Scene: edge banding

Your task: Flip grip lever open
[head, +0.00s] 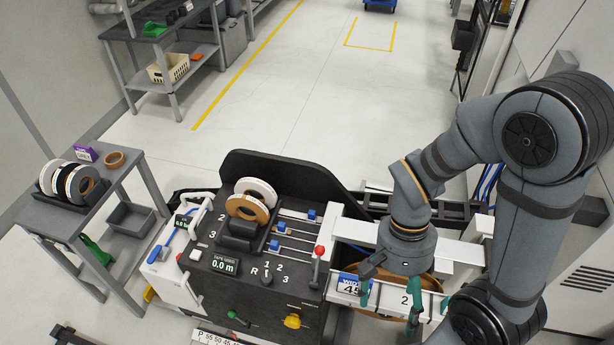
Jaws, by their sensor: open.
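The edge banding machine's black panel (215,285) fills the lower middle of the head view. A lever with a red ball knob (319,251) stands upright at the panel's right edge. A small lever with a green end (235,316) lies low on the panel front. No lever is clearly labelled as the grip lever. My gripper (389,302) is right of the red-knobbed lever, pointing down with its teal-tipped fingers apart and apparently empty.
Tape rolls (254,188) stand on the machine, near several blue sliders (281,227). A yellow knob (292,321) is on the front. A grey cart (122,192) with more rolls stands at left. The floor (290,105) behind is clear.

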